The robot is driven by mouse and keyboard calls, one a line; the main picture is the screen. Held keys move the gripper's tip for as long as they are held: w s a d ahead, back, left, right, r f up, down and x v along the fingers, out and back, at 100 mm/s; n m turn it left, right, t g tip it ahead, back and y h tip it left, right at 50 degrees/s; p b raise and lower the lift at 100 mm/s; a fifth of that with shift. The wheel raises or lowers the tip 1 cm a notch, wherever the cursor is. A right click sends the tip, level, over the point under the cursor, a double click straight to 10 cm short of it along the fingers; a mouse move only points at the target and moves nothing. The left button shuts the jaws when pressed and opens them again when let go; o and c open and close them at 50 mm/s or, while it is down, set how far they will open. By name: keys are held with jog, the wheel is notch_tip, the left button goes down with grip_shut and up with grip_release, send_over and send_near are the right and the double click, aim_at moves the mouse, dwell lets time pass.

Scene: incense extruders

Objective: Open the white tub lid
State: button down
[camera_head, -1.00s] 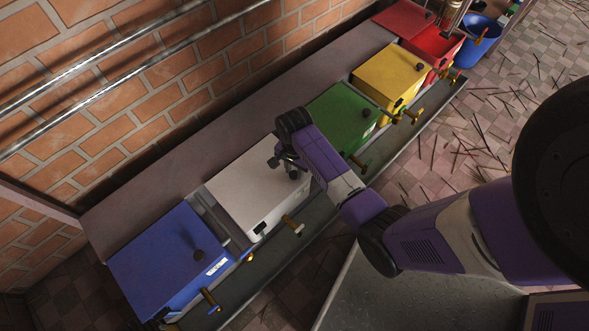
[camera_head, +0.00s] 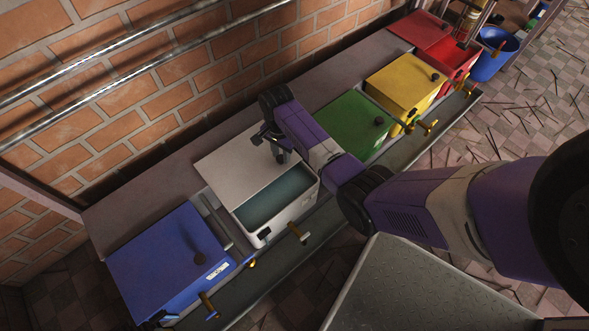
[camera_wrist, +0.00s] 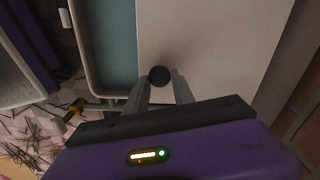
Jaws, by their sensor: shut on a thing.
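The white tub (camera_head: 294,207) stands on the long shelf between the blue and green tubs. Its white lid (camera_head: 230,165) is slid back toward the brick wall, so the front part of the tub is uncovered and shows a grey-blue inside (camera_head: 276,198). My gripper (camera_head: 275,148) is over the lid, shut on the lid's dark round knob. In the wrist view the knob (camera_wrist: 159,75) sits between the two fingertips of my gripper (camera_wrist: 160,84), with the pale lid (camera_wrist: 205,45) on the right and the open tub inside (camera_wrist: 112,40) on the left.
A blue tub (camera_head: 170,260) with a closed lid is at left. Green (camera_head: 350,125), yellow (camera_head: 400,80) and red (camera_head: 452,62) tubs stand along the shelf to the right. Brass taps (camera_head: 298,233) stick out in front. The brick wall (camera_head: 150,100) runs behind.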

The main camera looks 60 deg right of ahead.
aim_at(268, 147)
jog(key=w+b, duration=0.1)
jog(key=w, duration=0.1)
jog(key=w+d+b, duration=0.1)
jog(key=w, duration=0.1)
jog(key=w+b, duration=0.1)
jog(key=w, duration=0.1)
jog(key=shift+d+f, duration=0.15)
jog(key=shift+d, duration=0.15)
jog(key=shift+w+d+b, duration=0.25)
jog(key=shift+w+b, duration=0.15)
jog(key=shift+w, duration=0.35)
jog(key=c, duration=1.1)
grip_release()
jog(key=shift+o, duration=0.2)
notch_tip(268, 147, up, 8)
jog(key=p, duration=0.4)
